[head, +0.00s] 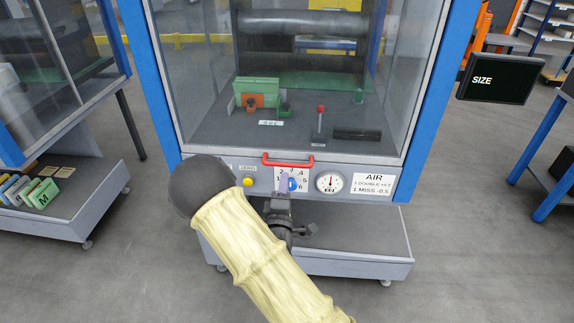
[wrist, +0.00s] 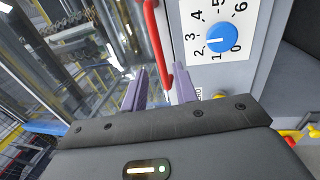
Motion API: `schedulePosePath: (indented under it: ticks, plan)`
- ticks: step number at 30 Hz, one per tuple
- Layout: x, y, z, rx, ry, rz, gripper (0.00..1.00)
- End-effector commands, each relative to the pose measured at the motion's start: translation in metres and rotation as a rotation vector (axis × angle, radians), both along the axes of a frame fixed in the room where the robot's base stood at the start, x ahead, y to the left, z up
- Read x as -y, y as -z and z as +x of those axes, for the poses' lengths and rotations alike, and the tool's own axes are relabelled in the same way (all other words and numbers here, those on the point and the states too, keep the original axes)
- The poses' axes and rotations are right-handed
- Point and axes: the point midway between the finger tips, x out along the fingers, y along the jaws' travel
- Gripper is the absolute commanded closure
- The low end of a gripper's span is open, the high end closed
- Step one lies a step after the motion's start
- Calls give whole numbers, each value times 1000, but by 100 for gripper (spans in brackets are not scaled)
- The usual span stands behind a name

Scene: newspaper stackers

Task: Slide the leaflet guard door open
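The leaflet guard door (head: 360,157) is a large clear pane in a blue-framed cabinet. It is down, with its lower edge just above the grey control panel. Its red bar handle (head: 288,161) is fixed at the bottom edge. My gripper (head: 283,183) is in front of the panel, just below the handle. In the wrist view the purple fingers of my gripper (wrist: 158,88) are apart, with the red handle (wrist: 156,45) running between them. Whether either finger touches the handle I cannot tell.
The panel holds a blue dial (wrist: 221,40), a yellow button (head: 248,182) and a gauge (head: 329,182). A grey shelf (head: 350,262) juts out below. Green and orange blocks and a red-knobbed lever (head: 320,120) stand behind the pane. Another cabinet stands at left.

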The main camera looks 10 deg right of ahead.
Motion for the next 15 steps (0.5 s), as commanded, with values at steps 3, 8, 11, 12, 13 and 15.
schedulePosePath:
  ticks: [3,8,11,12,13,15]
  plan:
    - [7,-5,20,5,2,1,71]
    - [16,-10,46,5,2,1,71]
    - [20,-12,59,4,2,1,71]
    - [21,-13,64,4,2,1,71]
    - [22,-13,66,2,2,2,71]
    - [23,-14,70,1,0,1,71]
